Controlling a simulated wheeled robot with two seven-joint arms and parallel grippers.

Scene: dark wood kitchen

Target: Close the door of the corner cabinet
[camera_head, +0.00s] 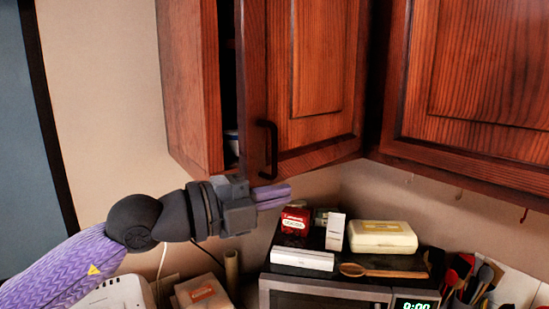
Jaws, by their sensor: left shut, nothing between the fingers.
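The corner cabinet (192,85) is reddish-brown wood and hangs on the wall at the upper middle. Its door (315,70) stands ajar, with a dark gap along its left edge. A black vertical handle (267,150) is on the door's lower left. Inside the gap, part of a pale bowl-like item (231,142) shows; the rest of the inside is hidden. My left gripper (289,196) comes in from the left, below the door's lower edge in the picture. Its fingers are shut and empty, pointing right. I cannot tell whether it touches the door. My right gripper is out of view.
Another wooden cabinet (480,70) is at the right. Below, a microwave (325,293) carries a red box (294,225), a cream case (382,237), a white box (302,259) and a wooden spoon (383,271). Utensils (470,277) stand at the lower right.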

